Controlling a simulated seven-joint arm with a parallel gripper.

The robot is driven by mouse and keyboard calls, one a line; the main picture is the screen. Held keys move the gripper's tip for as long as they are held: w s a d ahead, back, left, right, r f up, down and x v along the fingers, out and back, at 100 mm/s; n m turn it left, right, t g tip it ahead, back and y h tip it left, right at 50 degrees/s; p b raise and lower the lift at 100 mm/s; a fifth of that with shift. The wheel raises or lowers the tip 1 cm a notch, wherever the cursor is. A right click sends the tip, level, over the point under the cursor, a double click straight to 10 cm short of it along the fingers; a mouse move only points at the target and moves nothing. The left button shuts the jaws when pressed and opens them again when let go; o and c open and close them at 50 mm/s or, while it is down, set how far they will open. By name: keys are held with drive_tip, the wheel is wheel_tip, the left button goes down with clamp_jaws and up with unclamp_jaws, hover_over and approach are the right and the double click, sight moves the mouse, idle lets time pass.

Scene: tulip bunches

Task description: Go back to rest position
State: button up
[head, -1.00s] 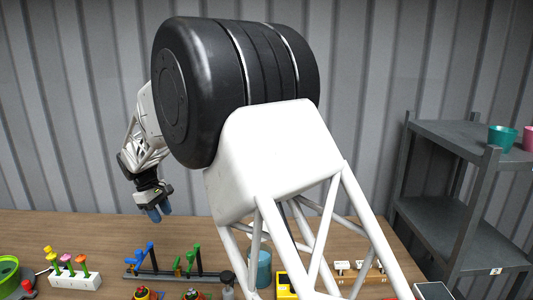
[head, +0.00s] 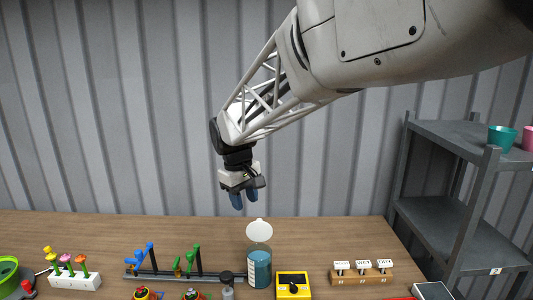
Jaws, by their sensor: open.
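My gripper (head: 244,200) hangs in the air over the back of the wooden table (head: 100,229), in front of the grey wall. Its two blue fingertips point down and stand apart, with nothing between them. Below and slightly right of it stands a teal canister (head: 259,270) with a pale round disc (head: 259,231) upright at its top. A white block (head: 75,281) at the left holds several small tulips with yellow, pink and orange heads.
A rack (head: 175,274) with blue and green pieces stands left of the canister. A yellow box (head: 293,286) and a wooden block with white labelled tags (head: 362,274) are to its right. A grey shelf (head: 455,200) with cups (head: 502,138) stands at the right.

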drive_tip(key=s+d+r+m+t+y, duration=0.1)
drive_tip(key=s+d+m, duration=0.3)
drive_tip(key=s+d, duration=1.15)
drive_tip(key=s+d+f+m, duration=0.2)
drive_tip(key=s+d, duration=0.2)
drive_tip(key=s, duration=0.4)
drive_tip(key=s+d+f+m+t, duration=0.1)
drive_tip(key=s+d+f+m, duration=0.1)
drive_tip(key=s, duration=0.6)
drive_tip(key=d+f, duration=0.1)
drive_tip(key=d, duration=0.1)
drive_tip(key=shift+d+m+t, duration=0.3)
drive_tip(key=shift+d, duration=0.1)
drive_tip(key=shift+w, duration=0.1)
